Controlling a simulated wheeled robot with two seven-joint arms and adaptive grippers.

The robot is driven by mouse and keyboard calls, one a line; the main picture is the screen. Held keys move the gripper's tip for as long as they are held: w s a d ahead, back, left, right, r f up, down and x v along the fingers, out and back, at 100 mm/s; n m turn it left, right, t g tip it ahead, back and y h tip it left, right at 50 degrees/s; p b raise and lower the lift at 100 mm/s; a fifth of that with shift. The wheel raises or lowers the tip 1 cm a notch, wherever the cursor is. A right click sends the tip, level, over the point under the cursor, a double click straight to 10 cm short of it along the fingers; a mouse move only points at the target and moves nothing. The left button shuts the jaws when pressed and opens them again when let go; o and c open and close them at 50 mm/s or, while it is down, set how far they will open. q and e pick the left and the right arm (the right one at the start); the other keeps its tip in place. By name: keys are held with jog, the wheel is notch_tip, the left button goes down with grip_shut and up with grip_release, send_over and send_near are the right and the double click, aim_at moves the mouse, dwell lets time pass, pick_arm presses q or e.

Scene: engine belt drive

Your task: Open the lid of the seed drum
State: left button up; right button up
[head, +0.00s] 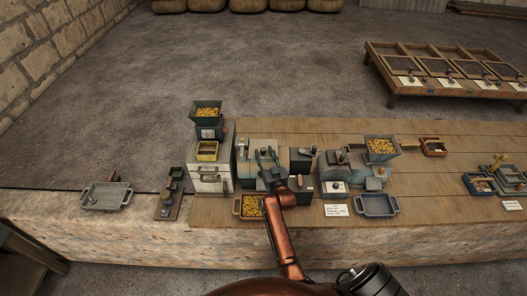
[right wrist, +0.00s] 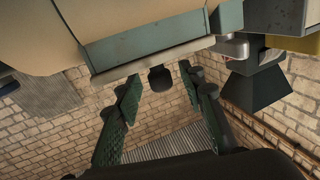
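The seed drum seems to be the grey-teal machine (head: 243,150) in the middle of the bench, partly hidden behind my right gripper (head: 267,155). In the right wrist view a large cream body (right wrist: 40,35) with a teal band (right wrist: 165,33) and a pale lip fills the top. A small dark knob (right wrist: 161,79) hangs below the lip and shows between the two teal fingers of my right gripper (right wrist: 161,85). The fingers are apart, with a visible gap on both sides of the knob. I cannot tell whether they touch anything. My left gripper is not in view.
A white cabinet with a yellow-filled hopper (head: 207,109) stands left of the drum. Dark boxes stand close on its right, then a teal machine with another hopper (head: 381,147).

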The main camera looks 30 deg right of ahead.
jog(key=shift+x, duration=0.85)
jog(key=shift+c, duration=0.3)
grip_shut()
